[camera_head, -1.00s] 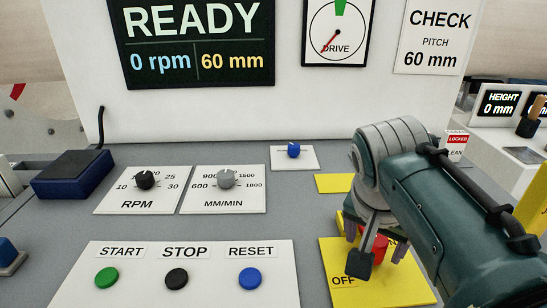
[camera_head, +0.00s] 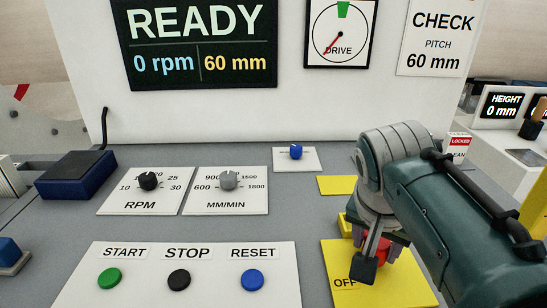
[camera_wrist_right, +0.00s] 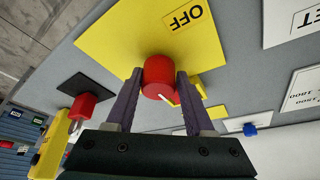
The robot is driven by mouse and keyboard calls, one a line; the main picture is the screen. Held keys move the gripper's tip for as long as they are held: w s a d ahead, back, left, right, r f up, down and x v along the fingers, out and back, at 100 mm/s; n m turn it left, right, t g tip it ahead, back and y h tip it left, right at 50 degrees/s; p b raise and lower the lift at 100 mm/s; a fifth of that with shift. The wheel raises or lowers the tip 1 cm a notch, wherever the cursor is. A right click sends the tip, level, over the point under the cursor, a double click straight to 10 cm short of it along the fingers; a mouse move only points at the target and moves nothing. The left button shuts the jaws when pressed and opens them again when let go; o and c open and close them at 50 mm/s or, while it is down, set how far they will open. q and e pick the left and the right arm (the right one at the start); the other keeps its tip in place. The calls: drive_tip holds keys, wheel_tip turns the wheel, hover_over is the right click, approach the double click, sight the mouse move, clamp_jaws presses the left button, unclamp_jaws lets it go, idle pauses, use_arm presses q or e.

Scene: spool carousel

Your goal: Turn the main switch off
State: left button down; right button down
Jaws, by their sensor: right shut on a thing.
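The main switch is a red round knob (camera_wrist_right: 158,72) with a white pointer mark, on a yellow plate (camera_wrist_right: 110,38) marked OFF. In the head view the knob (camera_head: 383,251) shows only in part behind my right gripper (camera_head: 374,250). In the right wrist view the two fingers of that gripper (camera_wrist_right: 158,78) stand on either side of the knob and are shut on it. The white mark points toward the lower right there. My left gripper is not in view.
A panel with START, STOP and RESET buttons (camera_head: 179,281) lies left of the yellow plate. RPM (camera_head: 148,181) and MM/MIN (camera_head: 229,180) dials sit behind it. The display (camera_head: 200,45) reads READY, 0 rpm.

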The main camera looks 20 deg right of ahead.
drive_tip(key=shift+d+n+p, duration=0.1)
drive_tip(key=shift+n+p, duration=0.4)
drive_tip(key=shift+p, duration=0.1)
